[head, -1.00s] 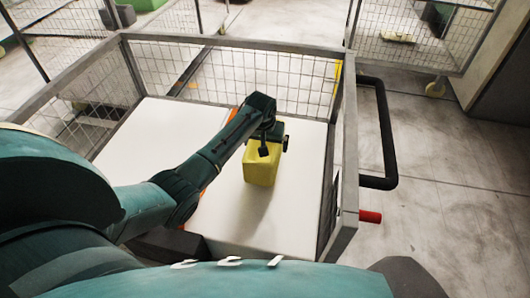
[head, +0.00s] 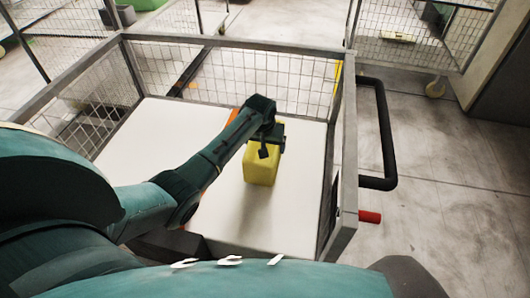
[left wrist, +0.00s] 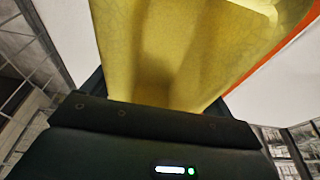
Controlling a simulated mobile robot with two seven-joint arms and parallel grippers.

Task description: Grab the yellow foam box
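The yellow foam box (head: 261,170) is upright over the white surface (head: 225,213) inside the mesh-sided cart, right of its middle. My left gripper (head: 268,146) is at its top, with one finger against the near face. In the left wrist view the yellow box (left wrist: 170,50) fills the space between the dark fingers, which appear to touch it on both sides. The left gripper looks shut on it. A shadow falls toward me below the box; I cannot tell whether its base touches the surface. My right gripper is not in view.
The cart's metal frame (head: 230,42) and mesh walls surround the white surface. A black handle bar (head: 385,130) and a red-ended grip (head: 370,217) stick out on the right. An orange strip (head: 234,115) lies behind my arm. Other mesh carts stand at the back. Floor on the right is clear.

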